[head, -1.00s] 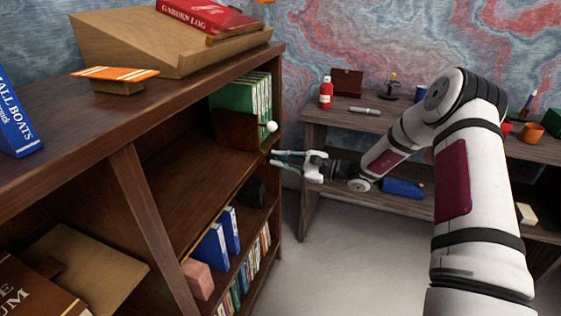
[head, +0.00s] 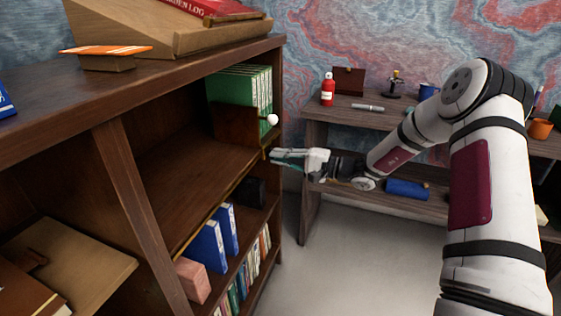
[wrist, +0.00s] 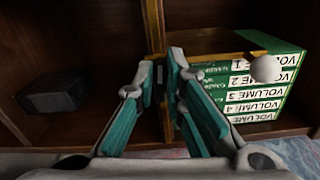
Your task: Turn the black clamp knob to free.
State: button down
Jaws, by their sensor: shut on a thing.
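My gripper (head: 276,157) is at the right end of the bookcase, at the front edge of the middle shelf. In the wrist view its two teal-and-grey fingers (wrist: 161,72) are nearly together at the brass rail. A small dark piece, seemingly the black clamp knob (wrist: 160,80), shows between the fingertips. The fingers hide most of it, and I cannot read its turn. The brass rail (head: 213,205) runs along the shelf edge. A brown wooden divider (head: 235,125) with a white ball (head: 272,120) stands above, beside the gripper.
Green numbered volumes (head: 241,86) stand behind the divider; they also show in the wrist view (wrist: 262,95). A black box (head: 250,191) sits on the shelf below, near blue books (head: 209,246). A side desk (head: 318,114) holds a red bottle (head: 328,90). Floor between is clear.

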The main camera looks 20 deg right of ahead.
jog(key=shift+f+n, duration=0.1)
jog(key=shift+n, duration=0.2)
jog(key=c, duration=1.7)
grip_release()
jog(key=shift+o, duration=0.2)
jog(key=v, duration=1.2)
